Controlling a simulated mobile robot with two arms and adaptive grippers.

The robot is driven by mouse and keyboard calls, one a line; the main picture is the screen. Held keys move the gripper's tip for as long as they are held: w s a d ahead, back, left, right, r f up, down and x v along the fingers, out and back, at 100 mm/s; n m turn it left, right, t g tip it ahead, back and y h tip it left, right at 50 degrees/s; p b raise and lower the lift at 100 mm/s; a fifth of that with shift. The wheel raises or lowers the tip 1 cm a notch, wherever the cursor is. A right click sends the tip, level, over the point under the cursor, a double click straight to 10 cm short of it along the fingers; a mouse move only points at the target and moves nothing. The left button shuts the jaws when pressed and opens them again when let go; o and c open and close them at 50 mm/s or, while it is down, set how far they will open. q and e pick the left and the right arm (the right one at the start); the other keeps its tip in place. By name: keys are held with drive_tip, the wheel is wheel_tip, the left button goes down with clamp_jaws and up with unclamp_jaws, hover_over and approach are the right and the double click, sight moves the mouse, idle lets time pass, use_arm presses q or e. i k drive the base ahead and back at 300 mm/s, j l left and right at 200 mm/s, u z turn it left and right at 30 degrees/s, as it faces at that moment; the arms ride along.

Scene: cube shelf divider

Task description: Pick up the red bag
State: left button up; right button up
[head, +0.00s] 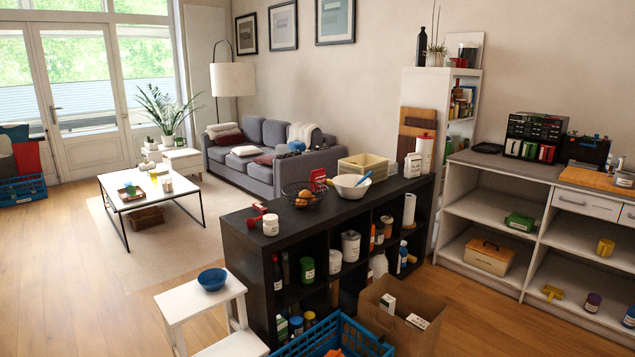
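A small red item that looks like a bag or packet (318,179) stands on top of the black cube shelf (274,242). It is just behind the wire fruit basket (303,196) and left of a white bowl (351,187). Its lower part is partly hidden by the basket. A larger red piece, perhaps cloth or a bag (27,158), shows at the far left above a blue crate (22,190); I cannot tell exactly what it is. Neither of my grippers is in view.
A white step stool (199,297) with a blue bowl (212,279) stands left of the shelf. A blue crate (335,335) and a paper bag (402,325) stand on the floor before it. Open wooden floor (90,285) lies at left.

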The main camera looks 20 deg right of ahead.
sight(319, 176)
drive_tip(key=i+j+u, duration=0.5)
drive_tip(key=i+j, duration=0.15)
drive_tip(key=i, duration=0.15)
drive_tip(key=i+j+u, duration=0.25)
drive_tip(key=i, duration=0.15)
drive_tip(key=i+u, duration=0.25)
drive_tip(key=i, duration=0.15)
drive_tip(key=i+z, duration=0.1)
drive_tip(key=i, duration=0.65)
drive_tip(key=i+z, duration=0.1)
drive_tip(key=i, duration=0.65)
drive_tip(key=i+j+z, duration=0.1)
drive_tip(key=i, duration=0.65)
drive_tip(key=i+z, duration=0.3)
drive_tip(key=i, duration=0.15)
drive_tip(key=i+z, duration=0.25)
drive_tip(key=i, duration=0.2)
drive_tip(key=i+j+z, duration=0.15)
drive_tip(key=i+z, duration=0.15)
drive_tip(key=i, duration=0.15)
drive_tip(key=i+j+z, duration=0.25)
drive_tip(key=i, duration=0.15)
drive_tip(key=i+l+z, duration=0.25)
drive_tip(key=i+z, duration=1.6)
drive_tip(key=i+j+z, duration=0.2)
drive_tip(key=i+z, duration=0.2)
drive_tip(key=i+j+z, duration=0.75)
drive_tip(key=i+l, duration=0.05)
drive_tip(key=i, duration=0.05)
